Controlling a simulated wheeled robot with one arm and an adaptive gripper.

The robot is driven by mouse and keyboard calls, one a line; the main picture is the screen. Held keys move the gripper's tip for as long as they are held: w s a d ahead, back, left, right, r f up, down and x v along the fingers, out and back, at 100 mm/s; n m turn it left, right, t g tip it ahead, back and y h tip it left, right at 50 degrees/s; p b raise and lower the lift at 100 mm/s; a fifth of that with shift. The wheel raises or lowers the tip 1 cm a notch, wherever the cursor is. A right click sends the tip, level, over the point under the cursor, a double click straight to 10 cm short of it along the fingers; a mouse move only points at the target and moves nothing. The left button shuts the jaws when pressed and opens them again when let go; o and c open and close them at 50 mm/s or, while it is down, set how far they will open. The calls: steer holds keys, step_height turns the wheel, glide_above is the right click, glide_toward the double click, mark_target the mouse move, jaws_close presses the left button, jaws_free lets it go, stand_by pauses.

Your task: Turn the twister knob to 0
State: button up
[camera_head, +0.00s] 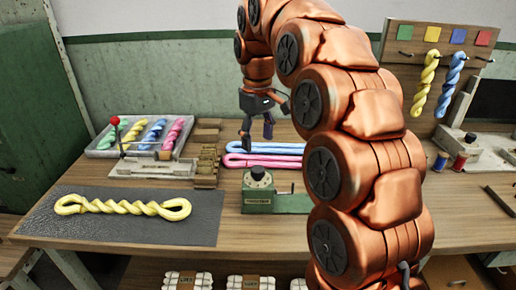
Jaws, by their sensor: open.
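The twister (257,202) is a small green metal box on the wooden table, with a label on its front. Its dark round knob (258,173) sits on top, with a pale dial ring around it. The dial's numbers are too small to read. My gripper (258,137) is open, points down and is apart from the knob, appearing above it in the picture. My arm covers the twister's right side.
Pink and blue skeins (265,155) lie just behind the twister. A yellow twisted skein (122,207) lies on a dark mat (190,230) at left. A tray (100,149) of coloured skeins stands behind it. A pegboard (400,65) with hanging skeins stands at right.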

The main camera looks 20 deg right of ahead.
steer(key=shift+r, duration=1.35)
steer(key=shift+s, duration=0.1)
steer(key=s+f+m+p, duration=0.2)
steer(key=s+f, duration=0.1)
steer(key=s, duration=0.8)
steer(key=s+f+m+g+p, duration=0.1)
steer(key=s+f+p, duration=0.2)
steer(key=s, duration=0.9)
steer(key=s+f+m+p, duration=0.2)
steer(key=s+f+p, duration=0.1)
steer(key=s, duration=0.8)
steer(key=shift+s+f+m+g, duration=0.2)
steer(key=shift+f+m+g, duration=0.15)
steer(key=shift+f, duration=0.4)
